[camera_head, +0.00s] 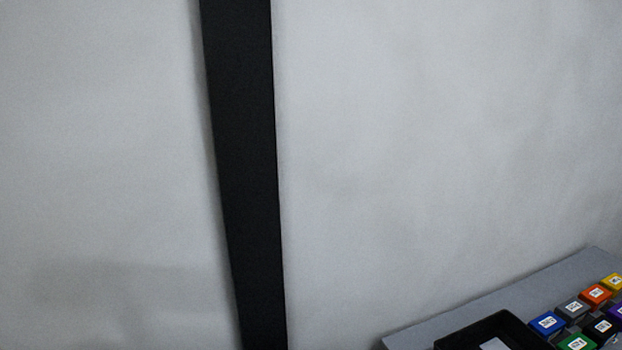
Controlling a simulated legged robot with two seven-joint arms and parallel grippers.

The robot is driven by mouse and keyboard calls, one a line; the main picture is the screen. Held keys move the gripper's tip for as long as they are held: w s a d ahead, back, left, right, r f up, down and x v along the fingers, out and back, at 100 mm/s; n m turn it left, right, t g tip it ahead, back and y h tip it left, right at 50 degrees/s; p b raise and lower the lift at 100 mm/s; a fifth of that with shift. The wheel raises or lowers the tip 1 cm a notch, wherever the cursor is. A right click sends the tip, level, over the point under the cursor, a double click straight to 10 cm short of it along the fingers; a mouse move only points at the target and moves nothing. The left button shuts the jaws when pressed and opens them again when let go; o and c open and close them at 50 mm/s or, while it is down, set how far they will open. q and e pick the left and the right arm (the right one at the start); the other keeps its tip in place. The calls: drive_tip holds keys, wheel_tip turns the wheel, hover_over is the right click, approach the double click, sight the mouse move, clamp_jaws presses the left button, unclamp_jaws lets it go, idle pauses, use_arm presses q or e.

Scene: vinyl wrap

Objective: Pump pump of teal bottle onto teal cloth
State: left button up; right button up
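Neither a teal bottle with a pump nor a teal cloth shows in the head view. Neither of my grippers is in the picture.
A light grey wall (430,130) fills most of the view, with a black vertical strip (247,170) on it. At the lower right is a grey surface (420,332) bearing a black tray (490,326) and several coloured blocks with white labels, among them a blue block (547,323) and an orange block (596,295).

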drive_tip(key=shift+c, duration=2.3)
drive_tip(key=shift+a+r, duration=0.15)
drive_tip(key=shift+a, duration=0.65)
drive_tip(key=c, duration=0.7)
drive_tip(key=shift+c, duration=1.4)
drive_tip(key=shift+d, duration=0.4)
clamp_jaws()
use_arm(q)
drive_tip(key=shift+a, duration=0.25)
use_arm(e)
drive_tip(key=shift+d, duration=0.15)
use_arm(q)
drive_tip(key=shift+a, duration=0.1)
drive_tip(key=shift+a+f, duration=0.1)
drive_tip(key=shift+a, duration=0.2)
use_arm(e)
drive_tip(key=shift+a, duration=0.4)
